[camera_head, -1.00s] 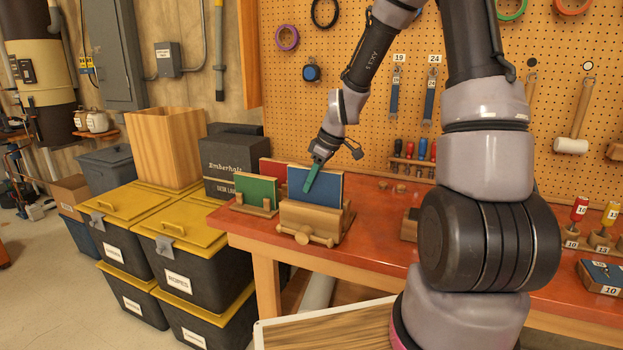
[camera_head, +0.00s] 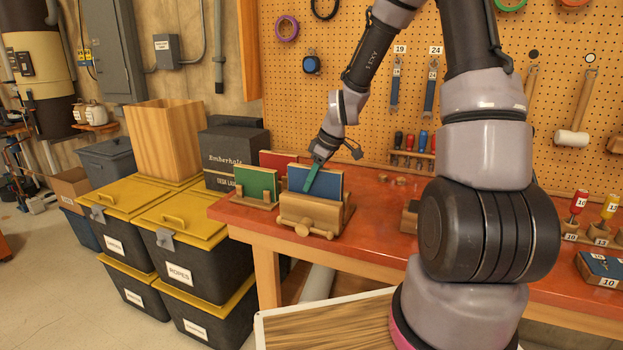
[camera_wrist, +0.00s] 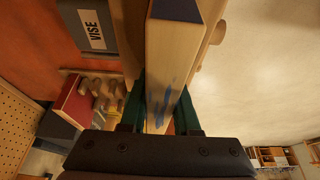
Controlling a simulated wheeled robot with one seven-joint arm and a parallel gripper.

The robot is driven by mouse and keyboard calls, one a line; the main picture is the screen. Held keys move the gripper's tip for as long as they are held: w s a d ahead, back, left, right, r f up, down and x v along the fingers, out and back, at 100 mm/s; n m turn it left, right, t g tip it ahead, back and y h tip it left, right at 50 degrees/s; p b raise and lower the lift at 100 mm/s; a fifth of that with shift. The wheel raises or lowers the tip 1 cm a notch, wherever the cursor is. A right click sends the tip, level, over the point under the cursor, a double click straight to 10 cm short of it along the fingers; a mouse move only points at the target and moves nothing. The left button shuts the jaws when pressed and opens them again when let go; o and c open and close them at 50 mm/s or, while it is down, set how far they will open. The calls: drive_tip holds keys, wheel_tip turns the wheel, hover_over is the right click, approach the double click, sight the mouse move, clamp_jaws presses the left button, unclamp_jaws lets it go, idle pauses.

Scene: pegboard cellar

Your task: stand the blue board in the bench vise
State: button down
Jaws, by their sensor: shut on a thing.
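The blue board (camera_head: 328,182) stands upright at the wooden bench vise (camera_head: 306,211). Its lower part is hidden behind the vise's front jaw. My gripper (camera_head: 312,180), with green fingers, is shut on the board's upper edge. In the wrist view my gripper (camera_wrist: 160,112) has a finger on each side of the board's pale wooden edge (camera_wrist: 170,50). I cannot tell whether the board touches the bottom of the vise.
A green board (camera_head: 256,183) stands in a wooden holder left of the vise, with a red board (camera_head: 278,158) behind. The red-topped bench (camera_head: 375,215) is clear just right of the vise. Yellow-lidded bins (camera_head: 185,225) stand left of the bench.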

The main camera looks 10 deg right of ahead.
drive_tip(key=shift+f, duration=0.4)
drive_tip(key=c, duration=0.6)
unclamp_jaws()
drive_tip(key=shift+o, duration=0.2)
drive_tip(key=shift+r, duration=0.1)
drive_tip(key=shift+r, duration=4.95)
drive_tip(key=shift+r, duration=0.1)
